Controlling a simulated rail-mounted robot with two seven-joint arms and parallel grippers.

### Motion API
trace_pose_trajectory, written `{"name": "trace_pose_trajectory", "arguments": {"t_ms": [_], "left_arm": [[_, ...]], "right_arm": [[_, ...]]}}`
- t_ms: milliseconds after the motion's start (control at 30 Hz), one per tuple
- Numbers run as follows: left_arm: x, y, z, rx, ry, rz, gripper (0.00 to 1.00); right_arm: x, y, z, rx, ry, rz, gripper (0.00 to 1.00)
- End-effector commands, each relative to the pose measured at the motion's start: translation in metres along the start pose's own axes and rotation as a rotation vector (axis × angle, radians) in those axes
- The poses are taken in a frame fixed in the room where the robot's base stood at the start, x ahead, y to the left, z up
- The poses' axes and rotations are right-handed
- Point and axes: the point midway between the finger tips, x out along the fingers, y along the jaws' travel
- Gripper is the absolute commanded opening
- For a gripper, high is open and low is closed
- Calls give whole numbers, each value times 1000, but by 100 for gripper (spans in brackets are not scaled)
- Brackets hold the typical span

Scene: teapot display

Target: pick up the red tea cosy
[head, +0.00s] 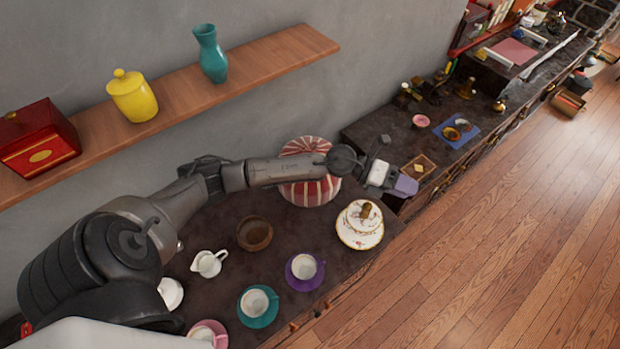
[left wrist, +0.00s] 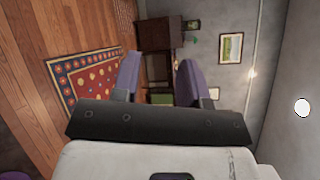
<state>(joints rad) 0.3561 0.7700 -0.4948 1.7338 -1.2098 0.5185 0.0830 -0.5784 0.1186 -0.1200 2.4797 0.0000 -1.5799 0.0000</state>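The red tea cosy (head: 310,192), striped red and white, stands at the back of the dark table in the head view. My left forearm crosses in front of it and hides its middle. My left gripper (head: 404,183) is past the cosy to the right, beyond the table's right end, pointing away from it. In the left wrist view, the purple fingers of my left gripper (left wrist: 160,76) are apart with nothing between them. The cosy does not show there. My right gripper is in neither view.
A brown bowl (head: 254,234), a white jug (head: 209,263) and cups on purple (head: 302,286) and teal (head: 258,318) saucers are nearer. A wooden shelf (head: 270,62) hangs above. A counter (head: 400,134) lies beyond.

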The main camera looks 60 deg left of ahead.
Motion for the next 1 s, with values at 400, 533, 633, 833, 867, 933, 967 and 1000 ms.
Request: {"name": "trace_pose_trajectory", "arguments": {"t_ms": [400, 533, 633, 833, 867, 933, 967, 1000], "left_arm": [[-180, 186, 82, 275, 541, 918, 40], [-238, 198, 98, 218, 601, 1111, 40], [-268, 200, 105, 175, 625, 1206, 40], [-292, 207, 106, 131, 648, 1282, 40], [-293, 209, 105, 129, 649, 1285, 40], [-293, 215, 103, 128, 650, 1287, 40], [-292, 217, 102, 128, 650, 1287, 40], [-292, 219, 101, 128, 650, 1286, 40]], "right_arm": [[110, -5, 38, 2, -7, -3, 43], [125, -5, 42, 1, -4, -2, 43], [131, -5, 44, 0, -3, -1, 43], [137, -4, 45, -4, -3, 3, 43], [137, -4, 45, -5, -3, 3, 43], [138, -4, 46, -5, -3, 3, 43], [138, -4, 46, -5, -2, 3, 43], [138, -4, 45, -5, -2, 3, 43]]}}
